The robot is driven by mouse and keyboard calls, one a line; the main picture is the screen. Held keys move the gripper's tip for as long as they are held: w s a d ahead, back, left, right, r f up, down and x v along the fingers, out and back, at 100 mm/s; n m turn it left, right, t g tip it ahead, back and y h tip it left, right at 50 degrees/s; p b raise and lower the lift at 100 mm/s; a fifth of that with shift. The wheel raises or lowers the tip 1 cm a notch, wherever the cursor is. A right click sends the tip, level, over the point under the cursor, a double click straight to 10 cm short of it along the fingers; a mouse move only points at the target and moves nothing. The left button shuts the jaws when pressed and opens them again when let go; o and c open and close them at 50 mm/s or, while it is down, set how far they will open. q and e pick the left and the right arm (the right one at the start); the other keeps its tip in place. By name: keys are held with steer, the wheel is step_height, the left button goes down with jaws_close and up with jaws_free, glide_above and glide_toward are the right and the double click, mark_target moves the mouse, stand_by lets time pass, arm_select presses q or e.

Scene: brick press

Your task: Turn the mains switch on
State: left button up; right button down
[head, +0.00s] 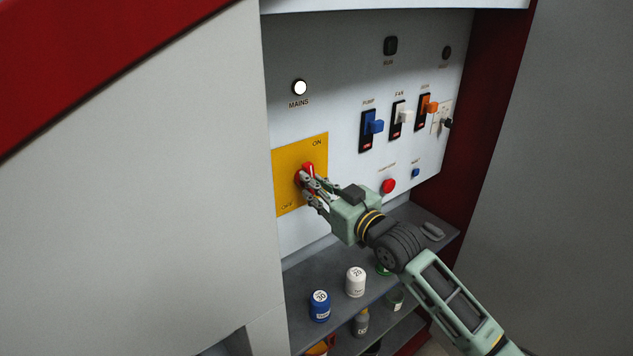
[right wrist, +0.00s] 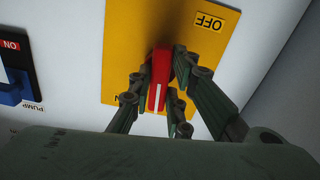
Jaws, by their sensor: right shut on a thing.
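The mains switch is a red handle (head: 307,170) on a yellow plate (head: 288,160) marked ON at the upper right and OFF at the lower left. My right gripper (head: 312,184) is shut on the handle, its fingers on both sides of it. In the right wrist view the red handle (right wrist: 158,78) has a white line and stands roughly upright between the fingers of my right gripper (right wrist: 158,92). The OFF label (right wrist: 209,21) appears upside down there, and the ON label is mostly hidden. A round white lamp (head: 300,87) above MAINS looks bright. My left gripper is out of view.
Blue (head: 372,126), white (head: 402,116) and orange (head: 428,106) levers sit to the right on the panel. A red button (head: 388,186) is below them. A shelf underneath holds a blue jar (head: 319,306), a white jar (head: 355,282) and other containers.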

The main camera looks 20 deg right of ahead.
steer(key=shift+m, duration=0.6)
steer(key=shift+p, duration=0.3)
steer(key=c, duration=1.6)
jaws_free()
steer(key=shift+c, duration=0.2)
steer(key=shift+s, duration=0.1)
steer(key=v, duration=1.1)
steer(key=shift+s+d, duration=0.15)
steer(key=shift+s, duration=0.25)
